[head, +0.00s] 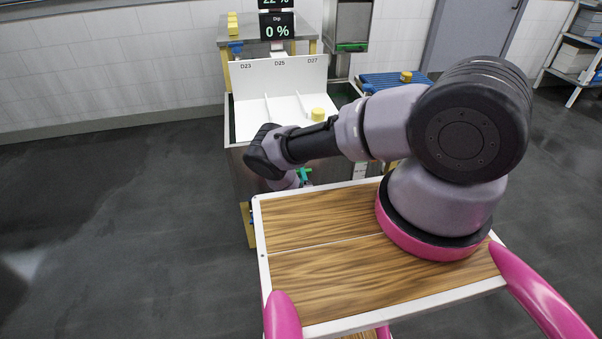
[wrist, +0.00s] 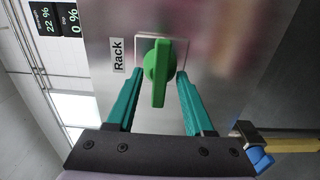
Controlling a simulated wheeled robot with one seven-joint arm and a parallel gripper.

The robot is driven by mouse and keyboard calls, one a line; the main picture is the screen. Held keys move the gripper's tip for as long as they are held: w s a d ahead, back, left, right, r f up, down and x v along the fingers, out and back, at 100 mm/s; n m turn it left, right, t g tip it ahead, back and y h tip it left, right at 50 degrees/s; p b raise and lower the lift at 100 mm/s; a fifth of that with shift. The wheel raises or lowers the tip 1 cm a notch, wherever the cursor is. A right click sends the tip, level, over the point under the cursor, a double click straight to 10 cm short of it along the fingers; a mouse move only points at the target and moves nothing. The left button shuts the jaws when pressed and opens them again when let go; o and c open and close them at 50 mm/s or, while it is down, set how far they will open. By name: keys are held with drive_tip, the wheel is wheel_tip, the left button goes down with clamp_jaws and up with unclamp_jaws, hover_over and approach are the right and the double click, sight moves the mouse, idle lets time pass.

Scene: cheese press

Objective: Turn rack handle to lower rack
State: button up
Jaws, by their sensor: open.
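The green rack handle (wrist: 157,72) is in the wrist view, on a pale square plate on a metal panel. The label "Rack" (wrist: 118,55) is beside it. The handle's grip points towards my gripper. My gripper (wrist: 156,78) is open, with its teal fingers on either side of the grip. Gaps show between the grip and both fingers, and nothing is held. In the head view my arm reaches down to the metal tank (head: 241,170), and my wrist hides most of the front there. I cannot make out the handle in that view.
White bays (head: 287,108) labelled D23, D25 and D27 top the tank, with a yellow piece (head: 318,114) at the right. A display (head: 278,26) reads Dip 0 %. A blue fitting (wrist: 254,157) is near my gripper. The floor (head: 120,220) left is clear.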

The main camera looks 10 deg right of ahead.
drive_tip(key=shift+w, duration=1)
drive_tip(key=shift+c, duration=0.3)
clamp_jaws()
